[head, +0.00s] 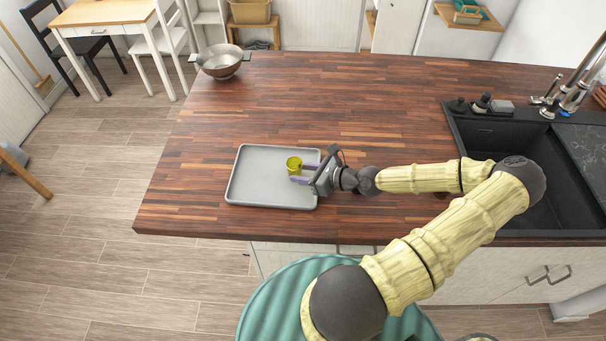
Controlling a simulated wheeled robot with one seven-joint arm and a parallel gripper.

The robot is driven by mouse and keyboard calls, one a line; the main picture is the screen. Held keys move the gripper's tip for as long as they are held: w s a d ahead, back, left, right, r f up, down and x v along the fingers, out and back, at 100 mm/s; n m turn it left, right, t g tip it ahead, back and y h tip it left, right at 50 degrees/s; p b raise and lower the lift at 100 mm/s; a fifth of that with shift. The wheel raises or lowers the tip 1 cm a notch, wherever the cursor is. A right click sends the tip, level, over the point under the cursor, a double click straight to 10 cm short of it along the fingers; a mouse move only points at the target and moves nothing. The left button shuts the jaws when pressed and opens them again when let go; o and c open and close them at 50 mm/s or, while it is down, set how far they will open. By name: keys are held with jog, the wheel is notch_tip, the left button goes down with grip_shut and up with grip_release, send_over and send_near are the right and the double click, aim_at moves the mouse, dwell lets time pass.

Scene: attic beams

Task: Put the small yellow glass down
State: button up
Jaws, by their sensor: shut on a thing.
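The small yellow glass (294,164) is upright between the fingers of my gripper (301,173), over the right half of a grey tray (250,187). My gripper reaches in from the right and is shut on the glass. The tray lies on the wooden counter near its front edge. I cannot tell from this view whether the glass's base touches the tray or is held a little above it. The fingers hide part of the glass's lower side.
A metal bowl (220,62) stands at the counter's far left corner. A dark sink (483,140) with a faucet (572,90) is at the right. The left half of the tray is empty, and the middle of the counter (330,100) is clear.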

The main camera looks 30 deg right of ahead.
jog(key=shift+f, duration=0.55)
jog(key=shift+f, duration=0.25)
jog(key=o, duration=1)
